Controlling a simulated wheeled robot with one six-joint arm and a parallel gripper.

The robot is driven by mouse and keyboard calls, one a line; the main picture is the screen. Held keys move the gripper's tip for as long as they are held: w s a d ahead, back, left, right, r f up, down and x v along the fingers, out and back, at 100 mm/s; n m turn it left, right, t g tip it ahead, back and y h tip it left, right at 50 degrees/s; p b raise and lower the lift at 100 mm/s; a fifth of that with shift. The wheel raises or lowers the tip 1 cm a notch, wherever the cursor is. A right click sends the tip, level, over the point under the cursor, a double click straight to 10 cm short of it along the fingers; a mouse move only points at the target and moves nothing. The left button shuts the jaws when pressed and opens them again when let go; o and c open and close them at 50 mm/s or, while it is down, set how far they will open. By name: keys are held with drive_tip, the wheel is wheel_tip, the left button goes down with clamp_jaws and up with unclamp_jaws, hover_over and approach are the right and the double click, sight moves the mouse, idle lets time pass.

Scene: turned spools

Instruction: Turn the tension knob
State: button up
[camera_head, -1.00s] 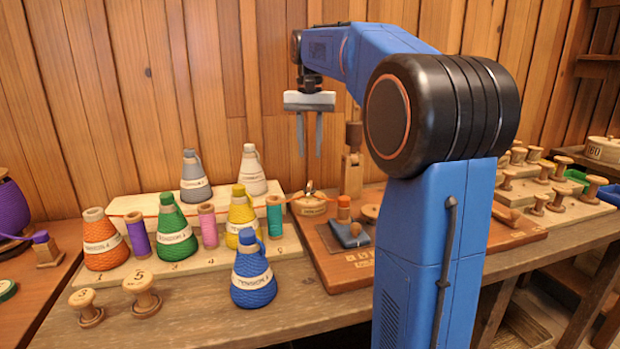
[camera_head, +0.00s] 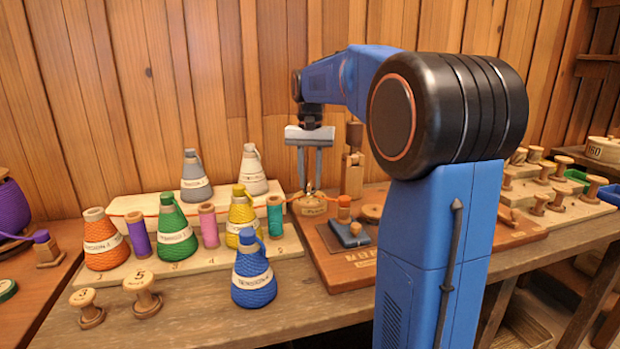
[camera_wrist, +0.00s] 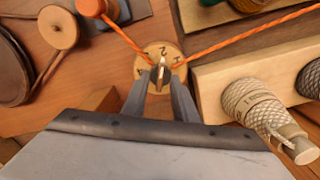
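The tension knob (camera_head: 313,207) is a round wooden dial with a dark raised grip across its top and numbers on its face. It sits at the left end of the brown board, and an orange thread runs past it. In the wrist view, the knob (camera_wrist: 160,62) is below my fingers. My gripper (camera_head: 309,186) points straight down with its fingers apart. In the wrist view, my gripper (camera_wrist: 162,82) has one finger on each side of the raised grip, with gaps showing. Whether the tips touch the dial is hard to tell.
Several labelled thread cones, such as the blue cone (camera_head: 253,275), and small spools stand left of the knob. A wooden post (camera_head: 352,172) stands just right of my fingers.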

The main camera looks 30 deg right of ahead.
clamp_jaws()
drive_tip(key=shift+n, duration=0.4)
drive_tip(key=n, duration=0.3)
drive_tip(key=shift+n, duration=0.4)
drive_tip(key=n, duration=1)
drive_tip(key=shift+a, duration=0.1)
drive_tip(key=n, duration=0.5)
drive_tip(key=shift+n, duration=0.3)
